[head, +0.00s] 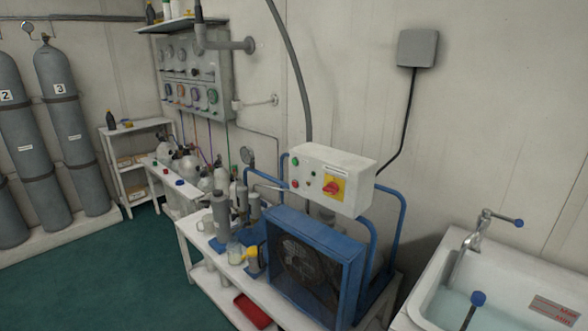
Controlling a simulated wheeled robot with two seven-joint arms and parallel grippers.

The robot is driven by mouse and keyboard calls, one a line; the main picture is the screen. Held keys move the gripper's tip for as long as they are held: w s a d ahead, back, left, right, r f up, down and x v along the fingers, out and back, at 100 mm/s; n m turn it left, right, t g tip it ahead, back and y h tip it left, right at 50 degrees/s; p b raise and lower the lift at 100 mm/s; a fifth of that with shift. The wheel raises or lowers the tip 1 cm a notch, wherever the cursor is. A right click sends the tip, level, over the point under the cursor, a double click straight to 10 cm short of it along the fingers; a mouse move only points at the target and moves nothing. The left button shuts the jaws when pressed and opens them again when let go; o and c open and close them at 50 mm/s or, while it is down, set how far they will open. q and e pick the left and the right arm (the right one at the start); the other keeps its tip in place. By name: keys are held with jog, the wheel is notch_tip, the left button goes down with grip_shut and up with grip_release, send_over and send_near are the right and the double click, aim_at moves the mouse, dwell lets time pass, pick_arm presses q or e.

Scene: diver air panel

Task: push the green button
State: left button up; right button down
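A white control box (335,172) sits on top of the blue-framed compressor, right of the picture's middle. A small green button (295,162) shows at the upper left of its front face. A red button (294,184) is below it. A red rotary switch on a yellow plate (333,188) is to their right. The green button is small and I cannot tell whether it is pressed. Neither of my grippers is in view.
The compressor with its blue fan housing (315,265) stands on a white bench, with cylinders and cups to its left. A sink (500,290) is at the right. Tall grey gas cylinders (70,130) stand at the left. Green floor (110,280) is clear at the lower left.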

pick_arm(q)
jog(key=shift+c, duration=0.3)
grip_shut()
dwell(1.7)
